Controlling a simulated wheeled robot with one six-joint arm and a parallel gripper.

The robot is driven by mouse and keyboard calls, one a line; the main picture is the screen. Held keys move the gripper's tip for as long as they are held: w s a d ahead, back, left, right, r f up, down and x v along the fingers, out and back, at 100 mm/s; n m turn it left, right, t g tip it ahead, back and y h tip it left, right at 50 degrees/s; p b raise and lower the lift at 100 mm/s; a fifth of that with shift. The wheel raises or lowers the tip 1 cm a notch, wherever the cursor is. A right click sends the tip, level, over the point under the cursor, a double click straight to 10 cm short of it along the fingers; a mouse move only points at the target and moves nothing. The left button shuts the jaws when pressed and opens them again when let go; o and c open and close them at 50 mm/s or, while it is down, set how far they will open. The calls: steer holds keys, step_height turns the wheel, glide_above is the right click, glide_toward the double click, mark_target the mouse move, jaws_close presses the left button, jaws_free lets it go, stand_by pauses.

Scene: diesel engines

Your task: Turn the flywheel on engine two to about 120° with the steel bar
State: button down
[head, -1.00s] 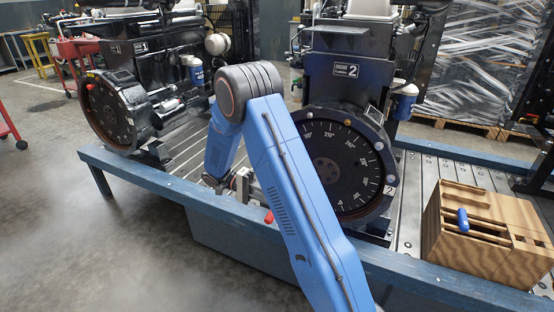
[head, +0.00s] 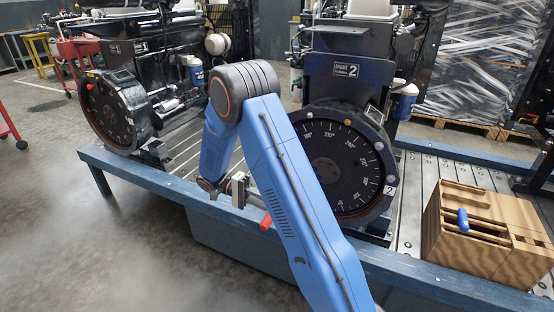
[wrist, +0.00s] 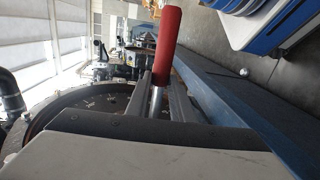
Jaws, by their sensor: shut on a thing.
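My gripper (head: 241,190) is shut on the steel bar, in front of the bench and left of engine two's flywheel (head: 350,172). The bar's red handle (head: 266,222) sticks out in the head view, past my forearm; much of the bar is hidden there. In the wrist view the red handle (wrist: 167,45) and a short steel shaft (wrist: 156,102) show between the fingers. The flywheel is a black disc with white degree marks; 180°, 210° and 240° lie along its top. My arm covers its left side. Engine two (head: 345,75) carries a "2" plate.
A second engine (head: 118,105) with a similar dial stands at the left. A wooden rack (head: 480,250) with a blue-handled tool (head: 463,220) sits at the right. The blue bench rail (head: 400,262) runs along the front. Floor at the left front is clear.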

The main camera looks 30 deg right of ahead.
steer(key=shift+a, duration=0.1)
steer(key=s+a, duration=0.2)
steer(key=a, duration=0.1)
steer(key=s+a, duration=0.1)
steer(key=shift+s+a, duration=0.25)
steer(key=shift+a, duration=0.1)
steer(key=shift+w, duration=0.1)
stand_by(0.6)
